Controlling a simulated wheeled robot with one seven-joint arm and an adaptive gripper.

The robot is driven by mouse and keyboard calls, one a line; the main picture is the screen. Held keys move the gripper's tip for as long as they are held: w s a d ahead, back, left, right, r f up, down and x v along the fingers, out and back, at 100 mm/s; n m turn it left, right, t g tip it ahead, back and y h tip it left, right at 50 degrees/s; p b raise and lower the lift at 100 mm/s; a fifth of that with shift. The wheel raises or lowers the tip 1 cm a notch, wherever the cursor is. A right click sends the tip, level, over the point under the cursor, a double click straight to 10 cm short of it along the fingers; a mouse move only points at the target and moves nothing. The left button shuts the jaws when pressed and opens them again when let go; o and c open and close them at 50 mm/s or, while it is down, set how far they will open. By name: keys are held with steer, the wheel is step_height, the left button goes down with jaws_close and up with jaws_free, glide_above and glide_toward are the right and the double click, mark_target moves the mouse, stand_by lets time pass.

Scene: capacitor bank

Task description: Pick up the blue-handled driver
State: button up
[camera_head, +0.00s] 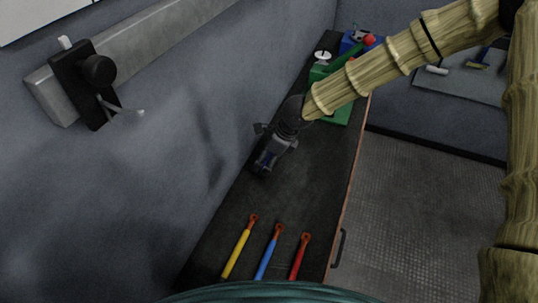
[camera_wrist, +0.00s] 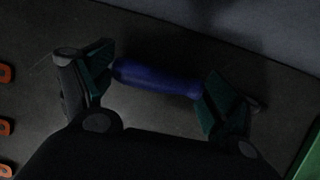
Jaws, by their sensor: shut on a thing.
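The blue-handled driver (camera_wrist: 160,79) shows in the wrist view as a dark blue handle lying crosswise between my two fingers. My gripper (camera_wrist: 158,82) is shut on it, with green pads at both ends of the handle. The driver's shaft is not clearly visible. In the head view my gripper (camera_head: 267,161) is low over the dark bench top, near the wall side, and it mostly hides the driver. I cannot tell whether the driver touches the bench.
Yellow (camera_head: 237,252), blue (camera_head: 268,257) and red (camera_head: 299,258) handled tools with orange ring ends lie at the near end of the bench (camera_head: 222,214). A green object (camera_head: 340,112) and a blue box (camera_head: 350,42) stand behind my gripper. The wall is close at left.

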step_height(320, 180, up, 10)
steer(key=b, duration=0.2)
steer(key=shift+f, duration=0.1)
steer(key=shift+f, duration=0.1)
stand_by(0.9)
